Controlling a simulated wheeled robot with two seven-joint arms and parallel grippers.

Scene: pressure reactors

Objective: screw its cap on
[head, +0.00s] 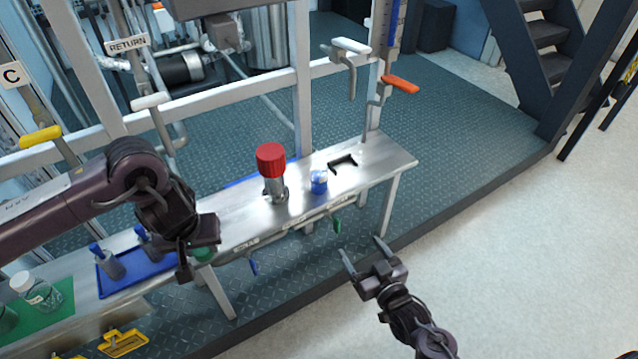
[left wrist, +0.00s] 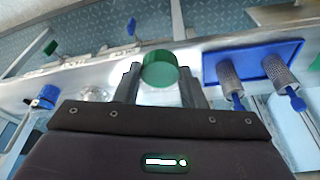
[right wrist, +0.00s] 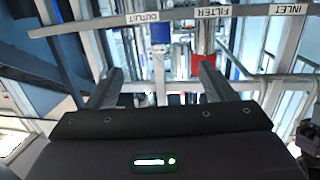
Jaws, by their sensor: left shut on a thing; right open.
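My left gripper (head: 192,257) is shut on a green cap (left wrist: 160,72), a short cylinder between its fingertips in the left wrist view. In the head view the green cap (head: 204,252) shows partly behind the fingers, over the front edge of the steel bench (head: 230,215). I cannot tell whether anything is under it. A metal vessel (head: 275,190) with a red ribbed top (head: 271,160) stands upright on the bench, right of the left gripper. A small blue-topped jar (head: 319,181) stands right of it. My right gripper (head: 362,264) is open and empty in front of the bench.
A blue tray (head: 150,272) with grey, blue-ended tools lies left of the left gripper. A white-capped bottle (head: 36,291) stands on a green mat (head: 62,293). A black bracket (head: 343,162) lies at the bench's right end. Valve handles hang along the front edge. Pipe rails stand behind.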

